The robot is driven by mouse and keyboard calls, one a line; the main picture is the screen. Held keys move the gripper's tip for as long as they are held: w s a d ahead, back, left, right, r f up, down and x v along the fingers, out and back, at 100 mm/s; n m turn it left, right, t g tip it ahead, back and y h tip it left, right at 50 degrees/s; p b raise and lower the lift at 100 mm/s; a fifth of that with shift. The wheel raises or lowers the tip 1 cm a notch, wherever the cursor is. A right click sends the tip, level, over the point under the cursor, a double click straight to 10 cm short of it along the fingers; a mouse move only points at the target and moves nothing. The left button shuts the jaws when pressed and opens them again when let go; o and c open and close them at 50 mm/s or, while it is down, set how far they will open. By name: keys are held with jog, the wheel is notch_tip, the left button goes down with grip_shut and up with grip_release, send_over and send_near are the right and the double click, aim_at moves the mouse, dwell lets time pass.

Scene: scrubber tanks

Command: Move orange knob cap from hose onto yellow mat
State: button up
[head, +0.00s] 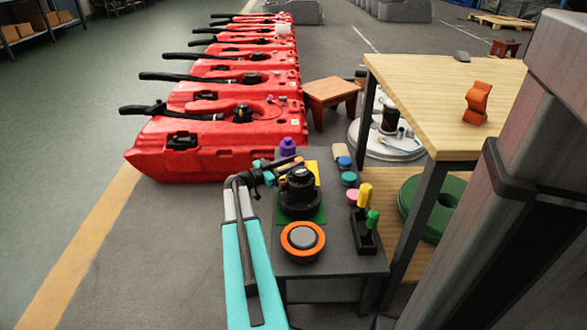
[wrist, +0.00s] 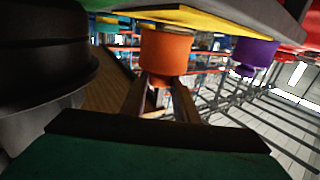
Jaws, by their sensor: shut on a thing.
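My gripper (wrist: 160,92) is shut on the orange knob cap (wrist: 166,54), which sits between its two fingers in the wrist view. That view is turned over, with the bench top along its upper edge. The cap's far end meets the edge of the yellow mat (wrist: 198,24) in the picture; I cannot tell whether they touch. In the head view the yellow mat (head: 314,168) lies on the small grey bench, partly behind my arm and a black stepped knob. The cap is not clearly seen there. I cannot make out the hose.
The black stepped knob (head: 299,190) stands on a green mat (head: 313,217) close to my arm. A purple knob (head: 288,148) is behind the yellow mat. An orange-ringed disc (head: 302,240) is in front. Colored caps and a yellow-and-green handled holder (head: 364,232) line the right side.

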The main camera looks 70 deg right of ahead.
jog(key=shift+f, duration=0.6)
jog(key=shift+f, duration=0.15)
jog(key=o, duration=1.1)
jog(key=shift+r, duration=0.2)
jog(key=shift+w+a, duration=0.1)
jog(key=shift+a, duration=0.05)
jog(key=p+v, duration=0.3)
jog(key=v, duration=0.8)
jog(key=shift+w+a, duration=0.2)
jog(key=shift+a, duration=0.05)
